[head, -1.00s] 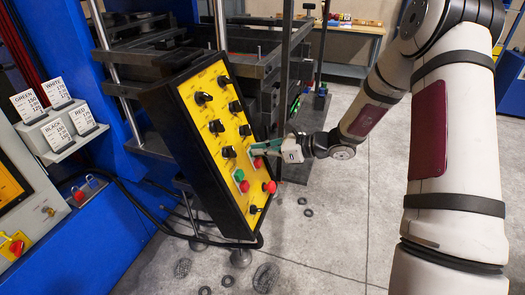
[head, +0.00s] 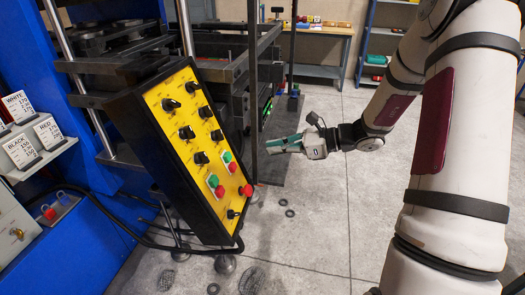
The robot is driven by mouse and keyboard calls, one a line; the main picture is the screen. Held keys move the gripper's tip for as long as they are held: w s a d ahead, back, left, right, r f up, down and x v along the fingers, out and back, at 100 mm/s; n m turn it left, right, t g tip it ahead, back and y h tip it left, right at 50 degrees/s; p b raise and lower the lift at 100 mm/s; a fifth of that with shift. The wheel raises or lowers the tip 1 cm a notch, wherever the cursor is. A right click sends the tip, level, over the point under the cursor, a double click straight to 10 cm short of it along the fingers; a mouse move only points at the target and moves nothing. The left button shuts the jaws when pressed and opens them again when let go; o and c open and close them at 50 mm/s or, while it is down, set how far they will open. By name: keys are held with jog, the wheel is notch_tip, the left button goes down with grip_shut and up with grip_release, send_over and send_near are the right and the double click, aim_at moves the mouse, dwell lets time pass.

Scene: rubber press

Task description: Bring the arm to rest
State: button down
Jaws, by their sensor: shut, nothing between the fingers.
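My gripper (head: 283,146) is shut and empty, in the middle of the head view. It hangs in the air to the right of the yellow control panel (head: 190,130), apart from it. The panel has black knobs and green and red buttons on its face and stands tilted on a black box. My arm (head: 455,150) reaches in from the right side and is bent, with its wrist pointing left toward the panel.
The blue press frame (head: 100,215) stands at the left, with a shelf of label cards (head: 45,155). Rubber rings (head: 288,203) lie on the grey floor. A workbench (head: 315,55) and a blue shelf (head: 385,45) stand at the back. The floor below my gripper is mostly open.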

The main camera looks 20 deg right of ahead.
jog(key=shift+s+d+r, duration=0.1)
jog(key=shift+s+d, duration=0.05)
jog(key=shift+d, duration=0.05)
dwell(0.6)
jog(key=s+a+r+n+g+h, duration=0.4)
jog(key=s+a+r+n+g, duration=0.2)
jog(key=s+a+r+n, duration=0.45)
jog(key=s+d+r+n+t+h, duration=0.1)
jog(key=s+r+n+h, duration=0.2)
jog(key=s+n, duration=0.4)
jog(key=s+d+r+n+t+h, duration=0.1)
jog(key=s+r+n+t+h, duration=0.1)
jog(key=s+n, duration=0.5)
jog(key=shift+s+d+r+n+h, duration=0.25)
jog(key=shift+s+r+n+h, duration=0.15)
jog(key=shift+s+h, duration=0.65)
jog(key=c, duration=2.4)
grip_release()
jog(key=shift+w, duration=0.25)
